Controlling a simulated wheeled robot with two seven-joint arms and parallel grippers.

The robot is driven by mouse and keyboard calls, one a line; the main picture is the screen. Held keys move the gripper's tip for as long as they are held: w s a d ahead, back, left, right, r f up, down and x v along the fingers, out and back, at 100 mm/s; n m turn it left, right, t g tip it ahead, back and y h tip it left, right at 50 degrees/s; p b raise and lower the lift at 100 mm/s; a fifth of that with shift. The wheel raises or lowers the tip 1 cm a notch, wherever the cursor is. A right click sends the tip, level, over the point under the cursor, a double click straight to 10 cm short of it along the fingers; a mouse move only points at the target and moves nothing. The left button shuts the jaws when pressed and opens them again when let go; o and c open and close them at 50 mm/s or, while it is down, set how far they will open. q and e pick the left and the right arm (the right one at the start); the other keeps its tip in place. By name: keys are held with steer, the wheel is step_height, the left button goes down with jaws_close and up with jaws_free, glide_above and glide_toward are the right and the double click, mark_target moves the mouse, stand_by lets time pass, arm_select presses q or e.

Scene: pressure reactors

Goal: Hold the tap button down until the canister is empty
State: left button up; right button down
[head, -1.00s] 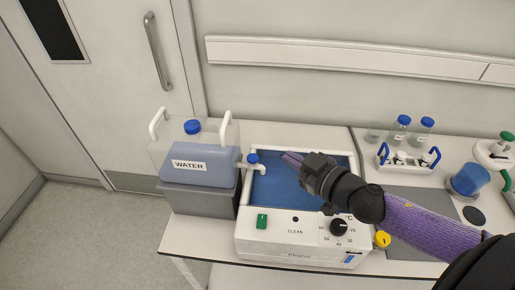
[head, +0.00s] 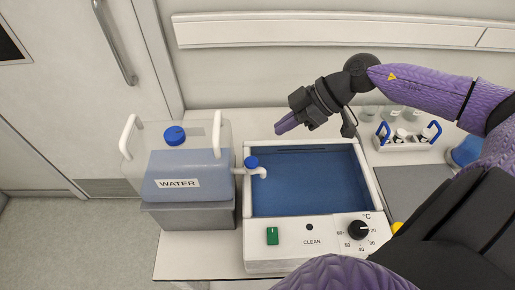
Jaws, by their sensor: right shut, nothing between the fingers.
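The water canister (head: 190,160) is a clear jug with a blue cap and a WATER label, standing on a grey block at the left of the bench. Blue-tinted liquid fills much of it. Its white tap with a blue tap button (head: 251,162) sticks out to the right over the bath's left rim. My right gripper (head: 281,128) is shut and empty, above the bath's back rim, right of and behind the tap button and apart from it. My left gripper is not in view.
The white bath (head: 368,178) holds blue liquid; its front panel has a green switch and a dial. A vial rack (head: 408,138) and a blue beaker (head: 466,152) stand at the right. My arm covers the right foreground.

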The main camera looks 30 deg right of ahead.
steer(key=b, duration=0.1)
glide_above(259, 169)
steer(key=f, duration=0.5)
steer(key=shift+w+a+f, duration=0.15)
steer(key=shift+w+f, duration=0.05)
steer(key=shift+w, duration=0.1)
step_height(259, 169, down, 3)
steer(key=shift+s+r+b, duration=0.1)
steer(key=shift+b, duration=0.25)
steer(key=shift+f, duration=0.5)
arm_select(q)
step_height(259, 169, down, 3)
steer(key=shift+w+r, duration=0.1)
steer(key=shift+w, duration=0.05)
arm_select(e)
steer(key=shift+s+d+f, duration=0.1)
steer(key=shift+s+f, duration=0.05)
steer(key=shift+f, duration=0.45)
steer(key=shift+s+d+f, duration=0.1)
steer(key=shift+f, duration=0.5)
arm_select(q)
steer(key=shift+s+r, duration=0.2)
arm_select(e)
steer(key=shift+f, duration=0.1)
